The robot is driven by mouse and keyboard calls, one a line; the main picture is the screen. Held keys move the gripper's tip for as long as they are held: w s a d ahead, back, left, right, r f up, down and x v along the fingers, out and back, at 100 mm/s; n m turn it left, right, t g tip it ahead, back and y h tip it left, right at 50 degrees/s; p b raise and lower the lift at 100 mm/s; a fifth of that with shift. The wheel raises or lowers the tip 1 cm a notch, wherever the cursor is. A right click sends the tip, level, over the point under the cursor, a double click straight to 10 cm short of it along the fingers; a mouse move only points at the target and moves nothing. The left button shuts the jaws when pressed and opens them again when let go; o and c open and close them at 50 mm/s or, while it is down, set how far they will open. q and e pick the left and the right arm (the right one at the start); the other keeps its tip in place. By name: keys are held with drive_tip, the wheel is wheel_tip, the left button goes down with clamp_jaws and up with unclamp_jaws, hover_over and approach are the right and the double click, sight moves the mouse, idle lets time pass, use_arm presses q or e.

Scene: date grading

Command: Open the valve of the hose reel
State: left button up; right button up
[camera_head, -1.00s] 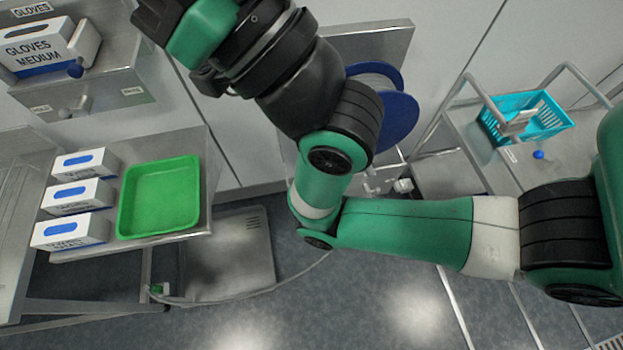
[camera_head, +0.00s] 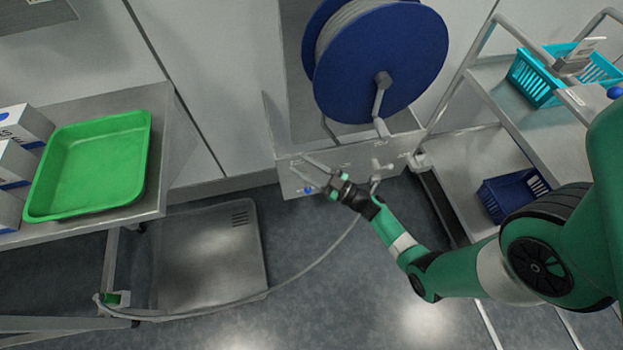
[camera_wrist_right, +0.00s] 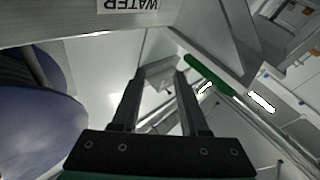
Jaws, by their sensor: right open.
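The hose reel (camera_head: 415,45) is a blue drum wound with grey hose, with a crank on its front face. Below it is a metal panel (camera_head: 290,184) with small fittings, a pale lever-like bar (camera_head: 318,162) and a small blue knob (camera_head: 308,190). My right gripper (camera_head: 334,182) is open in front of this panel, just right of the blue knob. In the right wrist view its two dark fingers (camera_wrist_right: 158,82) are apart, and a pale grey piece shows at their tips; I cannot tell if they touch it. A WATER label (camera_wrist_right: 128,5) is above them. My left gripper is out of view.
A green tray (camera_head: 146,150) and white boxes (camera_head: 14,165) are on a table at left. A trolley (camera_head: 470,70) with a turquoise basket (camera_head: 535,85) is at right, a dark blue basket (camera_head: 510,192) lower on it. A hose (camera_head: 320,262) curves across the floor.

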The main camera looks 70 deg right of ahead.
sight(309, 188)
drive_tip(key=s+a+f+m+g+h+b, duration=0.1)
drive_tip(key=s+f+m+g+h+b, duration=0.15)
drive_tip(key=s+f, duration=0.5)
drive_tip(key=s+a+f+m+g+h+b, duration=0.1)
drive_tip(key=s+f+m+h, duration=0.2)
drive_tip(key=f, duration=0.7)
drive_tip(key=shift+g+y, duration=0.35)
drive_tip(key=shift+y, duration=0.3)
drive_tip(key=b+x, duration=0.2)
drive_tip(key=x, duration=0.2)
drive_tip(key=b+x, duration=0.1)
drive_tip(key=x, duration=0.3)
drive_tip(key=shift+w+d+b, duration=0.3)
drive_tip(key=shift+d+b, duration=0.1)
drive_tip(key=shift+w+d+r, duration=0.2)
drive_tip(key=shift+w+d, duration=0.05)
drive_tip(key=shift+w, duration=0.35)
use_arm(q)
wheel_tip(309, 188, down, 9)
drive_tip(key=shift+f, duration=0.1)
use_arm(e)
clamp_jaws()
